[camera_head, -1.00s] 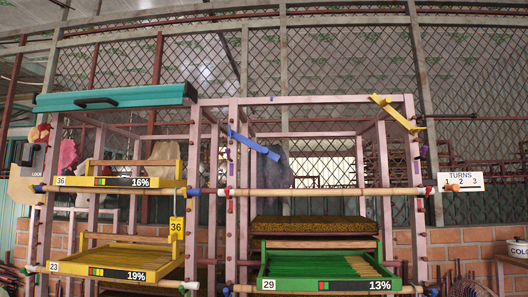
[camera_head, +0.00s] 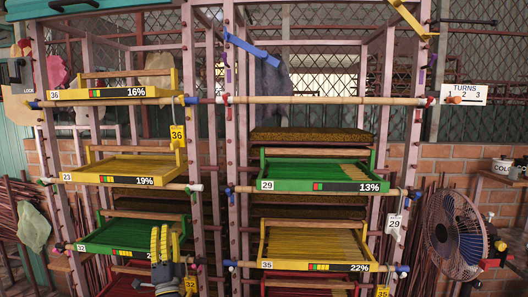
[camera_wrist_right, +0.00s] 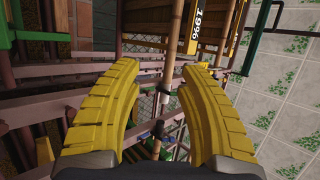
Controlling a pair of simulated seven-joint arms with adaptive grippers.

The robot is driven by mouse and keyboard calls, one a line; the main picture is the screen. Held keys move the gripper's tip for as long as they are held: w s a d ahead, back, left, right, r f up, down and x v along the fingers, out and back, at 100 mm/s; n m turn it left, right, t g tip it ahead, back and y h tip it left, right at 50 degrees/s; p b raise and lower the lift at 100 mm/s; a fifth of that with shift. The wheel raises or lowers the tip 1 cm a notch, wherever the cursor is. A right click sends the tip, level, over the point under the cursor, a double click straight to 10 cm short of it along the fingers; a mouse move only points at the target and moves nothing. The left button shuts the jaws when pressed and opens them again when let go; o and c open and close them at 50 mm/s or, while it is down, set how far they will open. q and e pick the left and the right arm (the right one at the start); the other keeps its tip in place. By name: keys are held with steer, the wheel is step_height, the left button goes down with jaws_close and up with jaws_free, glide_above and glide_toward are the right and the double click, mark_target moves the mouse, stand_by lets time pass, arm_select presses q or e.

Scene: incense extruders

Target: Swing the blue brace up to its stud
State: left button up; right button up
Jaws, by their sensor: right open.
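The blue brace (camera_head: 250,45) is at the upper middle of the rack in the head view. Its left end is at a pink upright, and it slants down to the right with its right end free. I cannot tell which stud belongs to it. My right gripper (camera_head: 162,236) is low and left in the head view, fingers up, in front of the green tray on the left, well below the brace. In the right wrist view the right gripper (camera_wrist_right: 160,68) is open with nothing between its yellow fingers. My left gripper is not in view.
A yellow brace (camera_head: 408,18) slants from the right upright. Bamboo rails (camera_head: 325,100) cross the rack's front. Numbered trays, such as the green one (camera_head: 268,184), fill the shelves. A fan (camera_head: 455,235) stands at the right. The wrist view shows a white-tipped pole (camera_wrist_right: 167,100) beyond the fingers.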

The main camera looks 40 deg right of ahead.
steer(key=s+d+r+m+g+h, duration=0.2)
steer(key=r+m+h, duration=0.35)
steer(key=r, duration=0.25)
steer(key=s+d+r+m+g+h, duration=0.2)
steer(key=s+r+m+h, duration=0.1)
steer(key=r+m+h, duration=0.4)
steer(key=m+g+y, duration=0.3)
steer(key=m+g, duration=0.6)
steer(key=m, duration=1.6)
glide_toward(262, 56)
steer(key=x, duration=1.1)
steer(key=shift+w+d+r, duration=0.15)
steer(key=shift+w+d, duration=0.05)
steer(key=shift+d, duration=0.1)
steer(key=shift+c, duration=0.4)
jaws_close()
